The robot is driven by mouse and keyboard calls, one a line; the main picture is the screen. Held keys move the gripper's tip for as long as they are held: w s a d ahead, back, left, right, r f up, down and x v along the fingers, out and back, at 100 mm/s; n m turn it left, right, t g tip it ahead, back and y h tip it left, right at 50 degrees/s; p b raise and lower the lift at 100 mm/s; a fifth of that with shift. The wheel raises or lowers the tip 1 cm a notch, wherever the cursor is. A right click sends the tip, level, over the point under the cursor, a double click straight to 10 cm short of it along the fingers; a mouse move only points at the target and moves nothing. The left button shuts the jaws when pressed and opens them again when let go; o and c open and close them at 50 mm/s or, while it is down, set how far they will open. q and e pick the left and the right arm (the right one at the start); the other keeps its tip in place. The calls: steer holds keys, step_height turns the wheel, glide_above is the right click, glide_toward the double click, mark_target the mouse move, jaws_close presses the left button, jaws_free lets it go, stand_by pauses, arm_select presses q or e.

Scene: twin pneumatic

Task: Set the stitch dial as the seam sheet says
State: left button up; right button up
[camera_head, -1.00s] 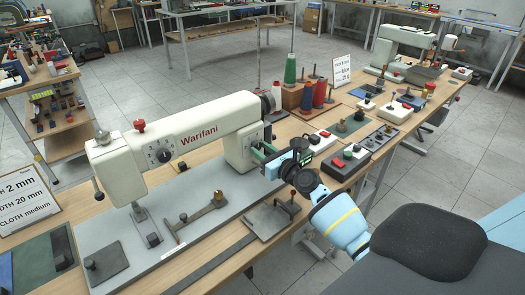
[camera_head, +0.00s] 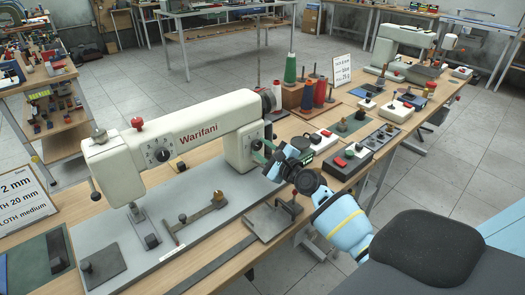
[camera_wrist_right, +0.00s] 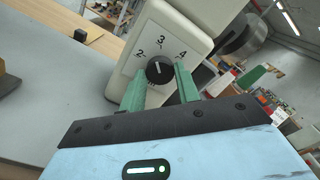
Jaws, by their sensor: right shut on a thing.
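The white Warifani sewing machine (camera_head: 205,128) stands on a bench. The stitch dial (camera_wrist_right: 160,70) is a black knob on its pillar, with 2, 3 and 4 around it in the right wrist view. A pale mark on the knob points roughly up towards the 3; its exact setting is hard to tell. My right gripper (camera_wrist_right: 160,82) has its green fingers on both sides of the knob, shut on it. In the head view the right gripper (camera_head: 266,156) hides most of the dial.
A second dial (camera_head: 160,154) is on the machine's head end. A flat grey plate with a small post (camera_head: 270,220) lies below my right wrist. Thread cones (camera_head: 306,93) and a card (camera_head: 340,68) are behind.

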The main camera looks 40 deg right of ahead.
steer(key=n, duration=0.4)
steer(key=shift+n, duration=0.3)
arm_select(q)
steer(key=shift+s+f+b, duration=0.35)
steer(key=shift+f+b, duration=0.05)
steer(key=shift+f, duration=0.25)
arm_select(e)
steer(key=n, duration=0.4)
arm_select(q)
steer(key=shift+s, duration=0.15)
arm_select(e)
steer(key=shift+n, duration=0.3)
steer(key=o, duration=1)
steer(key=shift+r, duration=0.1)
